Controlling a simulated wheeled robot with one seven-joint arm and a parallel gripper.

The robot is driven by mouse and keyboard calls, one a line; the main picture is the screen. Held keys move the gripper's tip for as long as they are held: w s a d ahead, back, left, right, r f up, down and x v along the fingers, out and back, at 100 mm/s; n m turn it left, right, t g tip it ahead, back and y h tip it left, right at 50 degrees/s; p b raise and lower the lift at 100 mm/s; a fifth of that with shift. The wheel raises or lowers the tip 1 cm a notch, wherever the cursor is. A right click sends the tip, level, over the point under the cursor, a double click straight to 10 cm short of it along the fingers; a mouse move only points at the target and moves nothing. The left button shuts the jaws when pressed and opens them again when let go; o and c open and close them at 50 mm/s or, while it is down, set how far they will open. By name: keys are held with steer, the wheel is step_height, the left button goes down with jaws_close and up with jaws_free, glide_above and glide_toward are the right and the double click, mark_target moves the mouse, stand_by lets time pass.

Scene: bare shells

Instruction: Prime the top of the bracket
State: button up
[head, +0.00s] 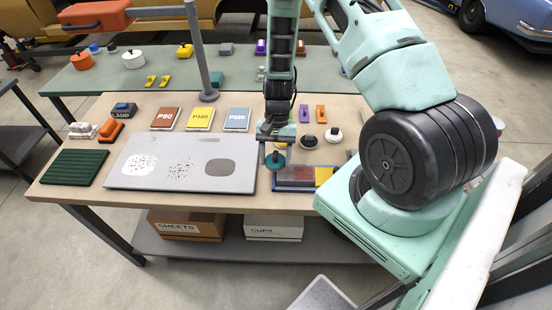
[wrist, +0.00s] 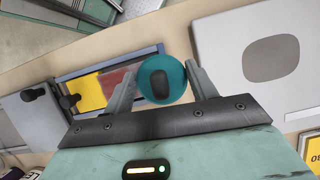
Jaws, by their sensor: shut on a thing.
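My gripper (wrist: 162,88) is shut on a round teal piece (wrist: 150,66) with a dark oval on its face. In the head view the teal piece (head: 275,160) hangs under my gripper (head: 275,143), between the grey panel and a shallow blue-edged tray. The flat grey panel (head: 233,183) lies on the workbench and bears a pale speckled patch, a scatter of dark specks and a plain grey oval. The panel (wrist: 235,55) also shows at right in the wrist view. I cannot tell for sure which thing is the bracket.
The blue-edged tray (head: 296,187) has a brownish-red part and a yellow part. Red, yellow and blue sheet stacks (head: 200,119) lie behind the panel. A grey post (head: 202,60) stands at the back. A dark green ribbed mat (head: 75,168) lies at left.

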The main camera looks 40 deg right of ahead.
mark_target(275, 156)
steer(key=shift+r+p, duration=1.15)
steer(key=shift+r, duration=0.8)
